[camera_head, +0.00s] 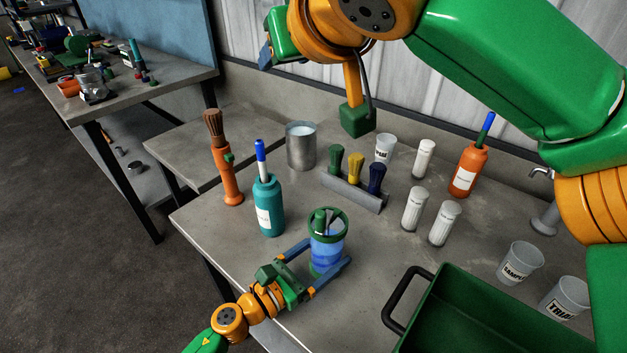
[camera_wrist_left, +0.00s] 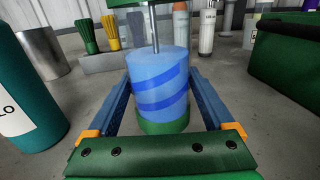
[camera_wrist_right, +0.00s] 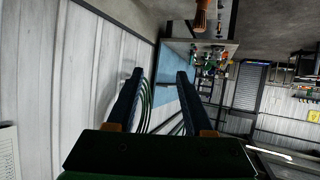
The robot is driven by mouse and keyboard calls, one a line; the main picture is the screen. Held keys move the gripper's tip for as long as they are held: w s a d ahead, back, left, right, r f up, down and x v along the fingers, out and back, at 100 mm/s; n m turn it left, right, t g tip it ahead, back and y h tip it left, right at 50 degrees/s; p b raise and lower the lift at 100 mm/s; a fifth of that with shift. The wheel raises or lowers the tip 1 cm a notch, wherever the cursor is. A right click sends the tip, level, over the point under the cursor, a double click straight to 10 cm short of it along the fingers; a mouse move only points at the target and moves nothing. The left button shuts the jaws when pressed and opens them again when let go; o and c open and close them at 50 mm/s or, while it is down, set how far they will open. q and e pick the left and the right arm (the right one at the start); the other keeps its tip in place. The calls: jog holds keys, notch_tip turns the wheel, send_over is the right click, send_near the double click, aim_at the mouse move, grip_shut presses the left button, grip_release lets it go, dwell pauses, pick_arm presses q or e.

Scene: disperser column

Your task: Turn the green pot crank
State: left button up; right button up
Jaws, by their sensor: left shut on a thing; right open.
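The pot (camera_head: 323,262) is light blue with darker blue bands and stands upright near the front edge of the table. Its green top (camera_head: 342,236) has a green crank piece (camera_head: 320,221) showing at the opening. In the left wrist view the pot (camera_wrist_left: 158,85) has a green base, with a thin metal rod (camera_wrist_left: 155,28) rising to a green part cut off above. My left gripper (camera_head: 329,251) is shut on the pot, one finger on each side. My right gripper (camera_head: 265,55) is raised high above the back of the table, away from the pot, open and empty (camera_wrist_right: 155,85).
A teal bottle (camera_head: 268,208) stands left of the pot, with an orange brush holder (camera_head: 228,180) behind it. A rack (camera_head: 352,190) with coloured brushes is behind the pot. A green bin (camera_head: 470,310) with a black handle (camera_head: 402,298) lies close on the right.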

jog(key=s+d+f+g+h, duration=0.1)
jog(key=s+d+f+g, duration=0.15)
jog(key=s+f, duration=0.2)
jog(key=g+h, duration=0.2)
jog(key=g, duration=0.3)
send_near(321, 213)
jog(key=shift+h, duration=0.3)
jog(key=x, duration=0.9)
jog(key=shift+a+f, duration=0.3)
jog(key=shift+w+a+f, duration=0.1)
jog(key=shift+w+f, duration=0.1)
jog(key=shift+f, duration=0.15)
grip_shut()
